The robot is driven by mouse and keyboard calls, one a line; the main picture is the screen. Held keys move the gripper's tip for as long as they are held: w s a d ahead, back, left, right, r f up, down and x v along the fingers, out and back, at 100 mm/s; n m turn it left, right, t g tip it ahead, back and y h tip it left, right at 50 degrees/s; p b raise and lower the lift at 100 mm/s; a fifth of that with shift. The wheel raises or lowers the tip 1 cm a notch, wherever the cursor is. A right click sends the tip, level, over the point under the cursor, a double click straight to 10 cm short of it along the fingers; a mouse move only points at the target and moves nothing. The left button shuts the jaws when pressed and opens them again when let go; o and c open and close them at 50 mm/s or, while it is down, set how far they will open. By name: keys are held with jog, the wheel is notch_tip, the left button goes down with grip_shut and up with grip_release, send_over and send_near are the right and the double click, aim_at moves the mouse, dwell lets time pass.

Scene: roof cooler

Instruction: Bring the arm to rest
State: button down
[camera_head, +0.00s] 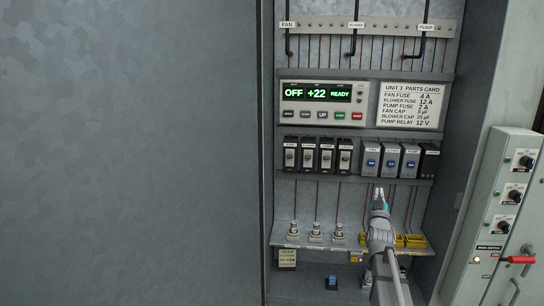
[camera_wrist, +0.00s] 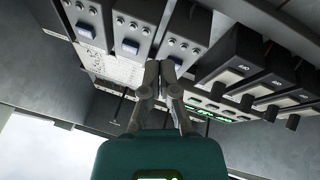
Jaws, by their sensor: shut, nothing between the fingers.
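My gripper (camera_head: 379,194) is shut and empty. In the head view it points up in front of the open cabinet, just below the row of grey relay modules (camera_head: 390,160) with blue buttons. In the wrist view the fingertips (camera_wrist: 160,72) meet in the middle, with the modules (camera_wrist: 178,40) above them and the black switch blocks (camera_wrist: 245,60) to their right. I cannot tell whether the fingertips touch anything. My forearm hides part of the lower shelf.
A display panel (camera_head: 318,92) reads OFF, +22, READY, beside a parts card (camera_head: 409,105). Black breakers (camera_head: 307,155) fill the left of the middle row. Fuse posts (camera_head: 316,233) and yellow holders (camera_head: 415,241) sit below. A blue-topped part (camera_head: 331,283) stands on the floor. A control box (camera_head: 503,215) with a red-handled lever is at right.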

jog(key=s+a+f+g+y+b, duration=0.2)
jog(key=s+a+f+g, duration=0.15)
jog(key=f, duration=0.45)
jog(key=s+a+f+g+y+b, duration=0.2)
jog(key=a+f+g, duration=0.1)
jog(key=a+f, duration=0.3)
jog(key=s+a+f+g+y+b, duration=0.1)
jog(key=s+a+f+g+y, duration=0.2)
jog(key=f, duration=0.6)
jog(key=s+a+f+g+b, duration=0.2)
jog(key=s+a+f+g, duration=0.1)
jog(key=s, duration=0.5)
jog(key=s+a+f+g+b, duration=0.2)
jog(key=s+f+g, duration=0.3)
jog(key=s, duration=0.3)
jog(key=s+a+f+g+b, duration=0.1)
jog(key=s+a+f+g, duration=0.2)
jog(key=s+f, duration=0.3)
jog(key=shift+s+a+g+b, duration=0.35)
jog(key=shift+s+g+b, duration=0.1)
jog(key=shift+s, duration=0.6)
